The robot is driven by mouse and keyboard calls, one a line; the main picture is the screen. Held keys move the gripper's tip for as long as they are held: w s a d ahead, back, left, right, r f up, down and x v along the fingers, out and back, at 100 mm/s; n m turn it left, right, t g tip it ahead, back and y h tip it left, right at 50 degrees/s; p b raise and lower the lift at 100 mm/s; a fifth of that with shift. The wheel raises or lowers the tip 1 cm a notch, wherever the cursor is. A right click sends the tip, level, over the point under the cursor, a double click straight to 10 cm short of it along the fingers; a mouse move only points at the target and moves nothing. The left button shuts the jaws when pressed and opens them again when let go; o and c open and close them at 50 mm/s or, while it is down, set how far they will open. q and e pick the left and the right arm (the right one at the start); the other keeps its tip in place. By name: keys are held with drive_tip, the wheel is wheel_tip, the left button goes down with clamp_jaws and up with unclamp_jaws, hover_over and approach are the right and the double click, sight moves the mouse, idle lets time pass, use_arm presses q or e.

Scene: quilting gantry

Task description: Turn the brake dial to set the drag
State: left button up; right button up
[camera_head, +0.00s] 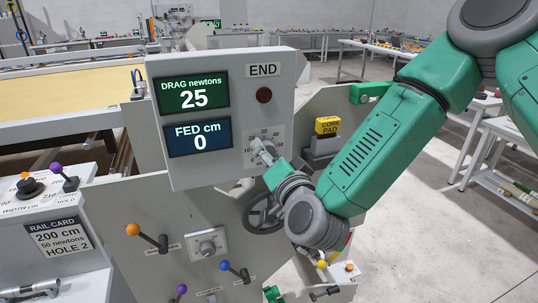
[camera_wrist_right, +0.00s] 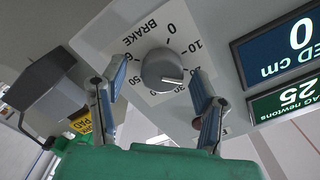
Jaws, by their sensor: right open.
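The brake dial (camera_wrist_right: 163,70) is a round grey knob on a white scale plate marked BRAKE, on a light grey panel. Its white mark points between 20 and 30. My right gripper (camera_wrist_right: 158,82) is open, with one finger on each side of the knob; I cannot tell whether they touch it. In the head view the right gripper (camera_head: 262,150) reaches the scale plate (camera_head: 275,133) and hides most of the knob. The drag display (camera_head: 195,94) reads 25 newtons. The rail card (camera_head: 60,233) reads 200 cm, 50 newtons, hole 2. My left gripper is out of view.
The fed display (camera_head: 198,139) reads 0 cm. A dark red END button (camera_head: 264,95) sits above the dial. Below are a handwheel (camera_head: 262,212), another knob (camera_head: 207,247) and ball-ended levers (camera_head: 148,237).

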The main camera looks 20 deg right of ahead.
drive_tip(key=s, duration=0.7)
drive_tip(key=shift+d, duration=0.15)
drive_tip(key=shift+s+f, duration=0.1)
drive_tip(key=s+d+f+n+g+y+b, duration=0.1)
drive_tip(key=s+f+n+g+b, duration=0.3)
drive_tip(key=f, duration=0.9)
drive_tip(key=s+f+n+g+y+p, duration=0.15)
drive_tip(key=s+f+g, duration=0.45)
drive_tip(key=f, duration=0.8)
drive_tip(key=s+d+f+n+g+h+b, duration=0.1)
drive_tip(key=s+d+f+n+g, duration=0.1)
drive_tip(key=s+d+f, duration=0.3)
drive_tip(key=s+d+f+n+g+h+b, duration=0.1)
drive_tip(key=s+d+f+g, duration=0.4)
drive_tip(key=s, duration=0.8)
wheel_tip(320, 180, down, 3)
drive_tip(key=shift+s+f+n+h+b, duration=0.1)
drive_tip(key=shift+s+n+h+b, duration=0.25)
drive_tip(key=shift+h+b, duration=0.3)
